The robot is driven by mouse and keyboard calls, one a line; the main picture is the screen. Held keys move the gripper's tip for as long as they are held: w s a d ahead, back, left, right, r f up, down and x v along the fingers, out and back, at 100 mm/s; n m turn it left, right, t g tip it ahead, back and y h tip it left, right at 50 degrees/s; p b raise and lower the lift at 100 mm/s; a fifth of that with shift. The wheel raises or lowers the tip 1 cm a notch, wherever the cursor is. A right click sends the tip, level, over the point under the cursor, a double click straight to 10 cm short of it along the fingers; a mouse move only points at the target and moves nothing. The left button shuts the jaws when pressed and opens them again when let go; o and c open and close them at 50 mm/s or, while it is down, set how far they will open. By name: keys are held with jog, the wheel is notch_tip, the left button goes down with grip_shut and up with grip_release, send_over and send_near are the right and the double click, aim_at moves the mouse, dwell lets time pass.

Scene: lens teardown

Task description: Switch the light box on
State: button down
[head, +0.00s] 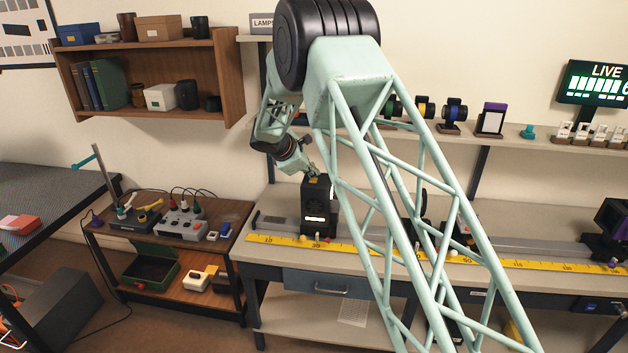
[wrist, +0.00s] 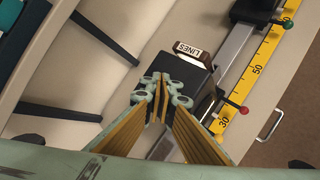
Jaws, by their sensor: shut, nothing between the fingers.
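A black box (head: 317,207), which looks like the light box, stands upright on the bench at the ruler's left part, with a small white label on its front. In the wrist view its dark top (wrist: 200,84) lies under and beyond my fingertips, with a plate marked LINES (wrist: 188,48) at its far side. My gripper (head: 313,174) is just above the box's top, pointing down at it; I cannot tell whether it touches. In the wrist view my gripper (wrist: 162,92) has its fingertips together, holding nothing. The fingers hide part of the box's top, and no switch can be made out.
A yellow ruler (head: 400,252) and a grey rail (wrist: 238,52) run along the bench. My arm hides the bench's middle. A side cart with a grey socket box (head: 180,224) stands left. A shelf above the bench holds several lens mounts.

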aim_at(314, 180)
jog(key=shift+r, duration=0.15)
jog(key=shift+r+p, duration=1.4)
jog(key=shift+r, duration=1.45)
